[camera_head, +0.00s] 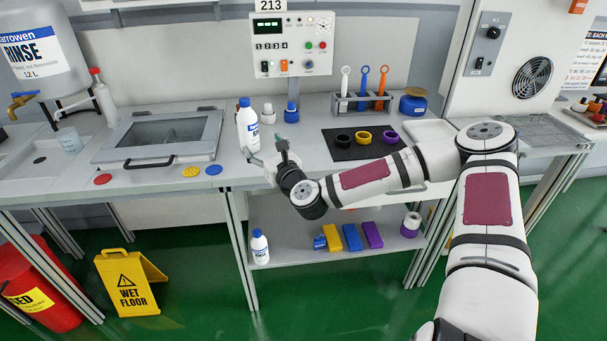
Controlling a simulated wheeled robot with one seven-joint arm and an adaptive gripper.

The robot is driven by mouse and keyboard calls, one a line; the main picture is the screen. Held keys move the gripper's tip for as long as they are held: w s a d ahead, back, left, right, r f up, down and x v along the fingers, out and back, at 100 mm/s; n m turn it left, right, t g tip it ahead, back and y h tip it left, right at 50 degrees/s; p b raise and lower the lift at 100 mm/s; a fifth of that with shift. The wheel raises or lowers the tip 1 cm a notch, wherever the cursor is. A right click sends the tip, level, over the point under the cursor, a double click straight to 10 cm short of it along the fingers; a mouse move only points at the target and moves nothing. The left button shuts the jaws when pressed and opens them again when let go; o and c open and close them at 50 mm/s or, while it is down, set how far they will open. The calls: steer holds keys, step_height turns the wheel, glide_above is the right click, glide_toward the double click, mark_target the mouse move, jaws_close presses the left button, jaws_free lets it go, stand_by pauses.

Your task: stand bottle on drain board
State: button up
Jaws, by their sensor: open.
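A white bottle (248,126) with a blue cap and a blue-and-white label stands upright on the grey counter. My gripper (266,151) is open just in front and to the right of it. One finger overlaps the bottle's lower part in the picture; I cannot tell whether they touch. A similar bottle (260,247) stands on the lower shelf. A grey ribbed or mesh board (546,131) lies on the counter at the far right, behind my arm; it may be the drain board.
A lidded basin (127,155), coloured discs (191,171) and a pump bottle (104,99) are at left. Behind my gripper are small capped containers (291,112). A black mat (340,151) with rings and a tool rack (340,104) lie right. A wet-floor sign (128,284) stands below.

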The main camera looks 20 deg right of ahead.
steer(key=s+a+f+n+g+y, duration=0.3)
steer(key=s+a+n+g+y, duration=0.15)
steer(key=a+n, duration=0.5)
steer(key=s+f+n+g, duration=0.3)
steer(key=s+n+g, duration=0.3)
steer(key=n, duration=0.4)
steer(key=s+d+r+n+g+h, duration=0.2)
steer(key=s+d+r+n+h, duration=0.3)
steer(key=s, duration=0.4)
steer(key=s+d+r+n+g+h, duration=0.1)
steer(key=s+d+r+n+h, duration=0.1)
steer(key=s+d+r+n, duration=0.45)
steer(key=s+a+r+n+g, duration=0.1)
steer(key=s+r, duration=0.3)
steer(key=s, duration=0.7)
steer(key=s+a+r+n+g, duration=0.1)
steer(key=s+r, duration=0.3)
steer(key=s, duration=0.6)
steer(key=shift+s+a+r+n+y, duration=0.3)
steer(key=shift+s+n+y, duration=0.05)
steer(key=shift+n, duration=0.55)
